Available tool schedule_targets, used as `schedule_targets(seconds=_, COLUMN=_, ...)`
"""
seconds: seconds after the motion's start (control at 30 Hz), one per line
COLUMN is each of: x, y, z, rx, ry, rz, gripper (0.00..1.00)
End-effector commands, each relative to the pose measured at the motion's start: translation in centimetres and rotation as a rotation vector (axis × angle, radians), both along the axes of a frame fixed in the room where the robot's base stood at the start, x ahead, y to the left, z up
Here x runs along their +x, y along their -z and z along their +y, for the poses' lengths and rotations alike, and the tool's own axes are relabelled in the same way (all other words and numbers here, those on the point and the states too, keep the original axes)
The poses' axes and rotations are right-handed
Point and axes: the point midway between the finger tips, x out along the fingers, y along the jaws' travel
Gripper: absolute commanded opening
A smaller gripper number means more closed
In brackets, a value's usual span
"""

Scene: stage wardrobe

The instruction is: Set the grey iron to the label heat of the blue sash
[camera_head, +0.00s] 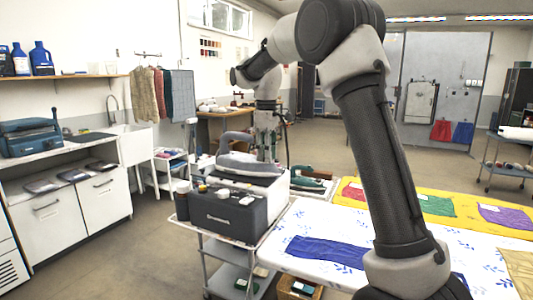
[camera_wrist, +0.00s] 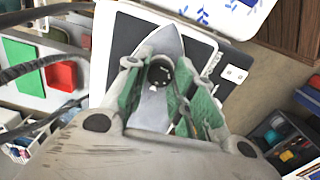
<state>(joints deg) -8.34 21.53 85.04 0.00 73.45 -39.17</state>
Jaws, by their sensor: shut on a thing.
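The grey iron (camera_head: 247,168) lies on top of a dark box-shaped base (camera_head: 236,215), its tip toward the ironing board. In the wrist view the iron (camera_wrist: 165,45) is seen from above, with a dark round dial (camera_wrist: 160,72) on it. My gripper (camera_wrist: 163,82) has its fingers closed around this dial; in the head view my gripper (camera_head: 266,148) is partly hidden behind the iron. Small pale marks lie by the dial, but its setting cannot be read. The blue sash (camera_head: 327,252) lies flat on the leaf-patterned board (camera_head: 285,265); no label text is legible.
A green iron (camera_head: 305,181) stands just right of the grey one. A yellow cloth (camera_head: 408,205) with coloured pieces lies behind the board. A counter (camera_head: 75,165) and sink are at left. Open floor (camera_head: 150,240) lies left of the trolley.

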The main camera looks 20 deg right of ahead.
Motion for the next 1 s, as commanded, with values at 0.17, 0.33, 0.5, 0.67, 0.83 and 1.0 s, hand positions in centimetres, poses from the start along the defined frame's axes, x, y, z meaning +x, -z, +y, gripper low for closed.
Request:
schedule_targets(seconds=0.17, x=0.02, y=-0.05, z=-0.01, rx=0.000, ry=0.150, rz=-0.001, gripper=0.01)
schedule_targets(seconds=0.33, x=0.03, y=-0.06, z=-0.01, rx=0.000, ry=0.312, rz=-0.001, gripper=0.01)
schedule_targets(seconds=0.5, x=0.03, y=-0.07, z=-0.01, rx=0.000, ry=0.472, rz=-0.001, gripper=0.01)
schedule_targets(seconds=0.67, x=0.03, y=-0.07, z=0.00, rx=0.000, ry=0.610, rz=-0.002, gripper=0.01)
schedule_targets(seconds=0.83, x=0.03, y=-0.08, z=0.00, rx=0.000, ry=0.729, rz=-0.002, gripper=0.01)
schedule_targets(seconds=1.0, x=0.03, y=-0.08, z=0.00, rx=0.000, ry=0.815, rz=-0.002, gripper=0.01)
